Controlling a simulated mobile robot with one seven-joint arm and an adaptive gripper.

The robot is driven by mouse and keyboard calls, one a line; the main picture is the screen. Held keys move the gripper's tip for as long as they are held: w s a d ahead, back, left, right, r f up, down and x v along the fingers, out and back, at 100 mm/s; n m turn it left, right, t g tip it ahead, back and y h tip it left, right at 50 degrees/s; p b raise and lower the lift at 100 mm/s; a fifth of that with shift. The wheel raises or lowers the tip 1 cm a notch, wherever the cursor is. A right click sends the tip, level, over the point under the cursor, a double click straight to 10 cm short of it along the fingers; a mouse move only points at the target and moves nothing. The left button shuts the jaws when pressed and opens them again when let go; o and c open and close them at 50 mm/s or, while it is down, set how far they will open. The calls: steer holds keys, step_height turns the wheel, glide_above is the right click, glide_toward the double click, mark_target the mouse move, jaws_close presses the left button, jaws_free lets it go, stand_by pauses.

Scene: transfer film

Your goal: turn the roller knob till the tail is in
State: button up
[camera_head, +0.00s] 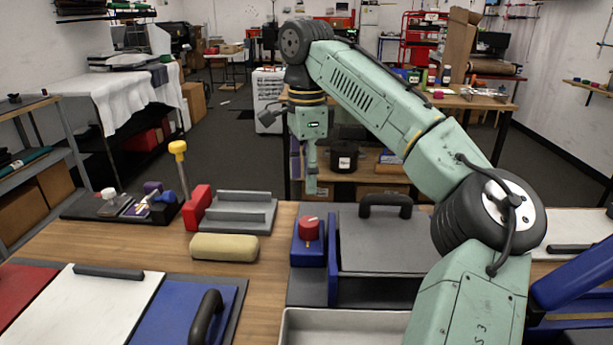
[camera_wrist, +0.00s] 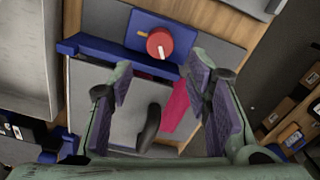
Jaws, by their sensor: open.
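The red roller knob (camera_head: 309,229) sits on a blue block (camera_head: 308,252) at the left of a grey plate (camera_head: 385,242) with a black handle (camera_head: 386,206). My gripper (camera_wrist: 163,72) is open and empty, above and apart from the knob, which shows beyond the fingertips.
A blue bar (camera_head: 333,258) stands between block and plate. A beige roll (camera_head: 224,247), a grey stand with a red end (camera_head: 240,211) and a dark tool tray (camera_head: 105,206) lie left. A pale tray (camera_head: 340,328) and a blue board with a black handle (camera_head: 205,318) are in front.

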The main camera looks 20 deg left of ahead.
mark_target(308, 221)
steer(key=shift+o, duration=1.1)
steer(key=shift+n, duration=0.6)
steer(key=n, duration=1)
steer(key=f+n, duration=0.1)
steer(key=n, duration=2)
steer(key=shift+w+d+f, duration=0.1)
steer(key=shift+d+f, duration=0.1)
steer(key=shift+f, duration=0.2)
step_height(308, 221, down, 10)
steer(key=shift+f, duration=0.1)
